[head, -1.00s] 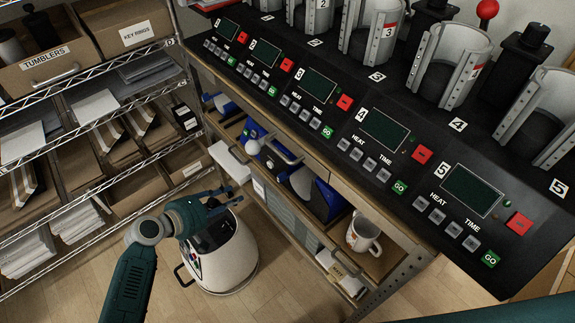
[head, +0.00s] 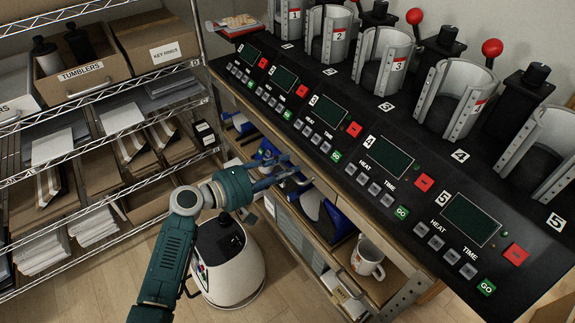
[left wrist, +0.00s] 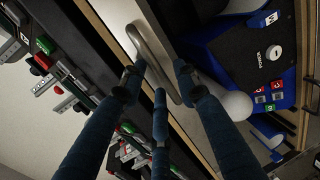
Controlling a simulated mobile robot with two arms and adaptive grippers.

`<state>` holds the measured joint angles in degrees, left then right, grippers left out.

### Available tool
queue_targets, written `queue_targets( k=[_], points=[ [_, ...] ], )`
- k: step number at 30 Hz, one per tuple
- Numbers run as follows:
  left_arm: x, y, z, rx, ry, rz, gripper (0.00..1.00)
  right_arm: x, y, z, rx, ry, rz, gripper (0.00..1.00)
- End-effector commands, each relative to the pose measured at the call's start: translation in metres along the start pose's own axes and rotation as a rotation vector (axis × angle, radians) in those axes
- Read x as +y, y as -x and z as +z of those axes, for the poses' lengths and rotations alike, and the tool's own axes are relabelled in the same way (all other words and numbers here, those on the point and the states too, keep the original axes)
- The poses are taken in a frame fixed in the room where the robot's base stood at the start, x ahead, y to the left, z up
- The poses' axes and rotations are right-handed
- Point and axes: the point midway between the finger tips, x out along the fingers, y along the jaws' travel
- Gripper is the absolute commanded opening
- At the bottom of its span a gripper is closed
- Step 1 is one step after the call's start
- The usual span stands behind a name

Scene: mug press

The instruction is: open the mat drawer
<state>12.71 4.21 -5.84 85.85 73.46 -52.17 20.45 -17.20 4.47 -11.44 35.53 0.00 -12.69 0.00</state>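The mat drawer's curved metal handle (left wrist: 148,48) shows in the left wrist view, on a drawer front (left wrist: 118,14) under the press bench. The drawer looks shut. My left gripper (head: 292,171) is at the handle in the head view, its arm reaching in from the left. In the left wrist view its blue fingers (left wrist: 155,82) are spread, with the handle between the fingertips. I cannot tell whether they touch it. In the head view the gripper hides most of the handle. My right gripper is not in view.
The bench (head: 345,195) carries several mug presses with control panels. Below is a shelf with blue machines (head: 335,222) and a white mug (head: 368,258). A wire rack (head: 105,95) with boxes and paper stands at left. Wooden floor (head: 105,290) shows in front.

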Motion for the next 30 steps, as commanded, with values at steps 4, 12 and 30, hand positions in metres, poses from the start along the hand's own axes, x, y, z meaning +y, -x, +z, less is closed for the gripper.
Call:
queue_targets(
  k=[4,12,30],
  points=[
    [0.0006,-0.0101,0.0001,0.0,-0.001,0.0,0.31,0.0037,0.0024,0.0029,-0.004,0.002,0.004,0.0],
    [-0.0005,-0.0118,0.0002,0.0,-0.002,-0.001,0.31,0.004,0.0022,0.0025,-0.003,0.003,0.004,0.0],
    [-0.0031,-0.0053,-0.0005,0.002,-0.002,-0.004,0.0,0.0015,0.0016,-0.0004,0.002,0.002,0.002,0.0]
  ],
)
